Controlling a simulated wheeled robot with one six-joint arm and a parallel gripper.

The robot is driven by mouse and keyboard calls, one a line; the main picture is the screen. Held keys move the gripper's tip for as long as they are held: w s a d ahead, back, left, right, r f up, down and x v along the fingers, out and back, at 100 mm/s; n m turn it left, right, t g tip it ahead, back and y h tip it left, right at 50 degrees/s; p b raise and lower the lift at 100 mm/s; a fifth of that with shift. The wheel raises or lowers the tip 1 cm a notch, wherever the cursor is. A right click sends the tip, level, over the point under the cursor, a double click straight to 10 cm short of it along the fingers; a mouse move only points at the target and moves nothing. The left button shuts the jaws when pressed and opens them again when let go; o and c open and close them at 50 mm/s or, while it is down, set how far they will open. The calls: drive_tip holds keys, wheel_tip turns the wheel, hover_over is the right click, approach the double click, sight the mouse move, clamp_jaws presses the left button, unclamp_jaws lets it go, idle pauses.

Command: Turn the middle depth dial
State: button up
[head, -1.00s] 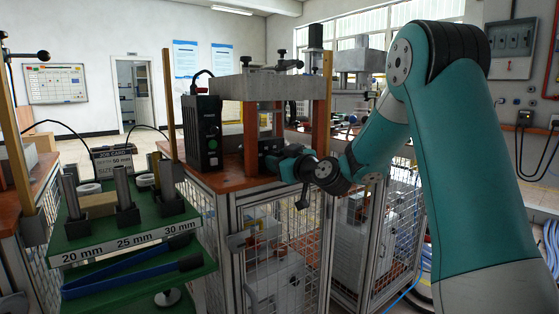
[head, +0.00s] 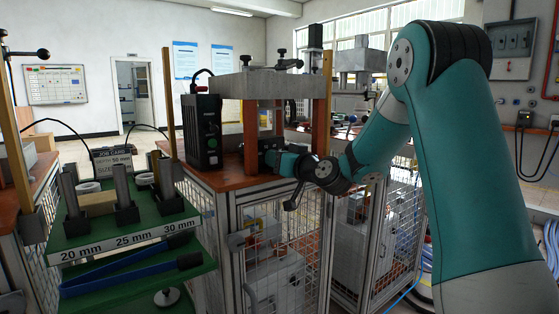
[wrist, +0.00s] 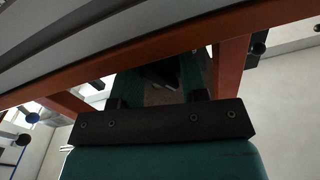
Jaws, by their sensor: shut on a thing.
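My gripper (head: 270,158) reaches in from the right, at the front of the middle press-like station. It is at a small black unit (head: 265,144) low between the station's orange posts. The gripper covers the depth dial, so its marks and setting cannot be read. In the wrist view, my gripper's two teal fingers (wrist: 162,75) point away from me between the orange posts, shut on a dark part at their tips, which I take to be the dial. That part is too dark to make out clearly.
A black control box (head: 202,130) with a green button stands left of the posts. A grey block (head: 268,86) spans the top. A mesh cage (head: 275,240) is below.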

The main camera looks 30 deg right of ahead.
drive_tip(key=shift+m, duration=0.6)
drive_tip(key=o, duration=0.9)
drive_tip(key=s+b, duration=0.1)
drive_tip(key=s, duration=0.4)
drive_tip(key=s+d+b, duration=0.1)
drive_tip(key=s, duration=0.5)
drive_tip(key=s+b, duration=0.2)
drive_tip(key=s, duration=0.4)
drive_tip(key=shift+s+d+f, duration=0.15)
drive_tip(key=shift+s+f, duration=0.05)
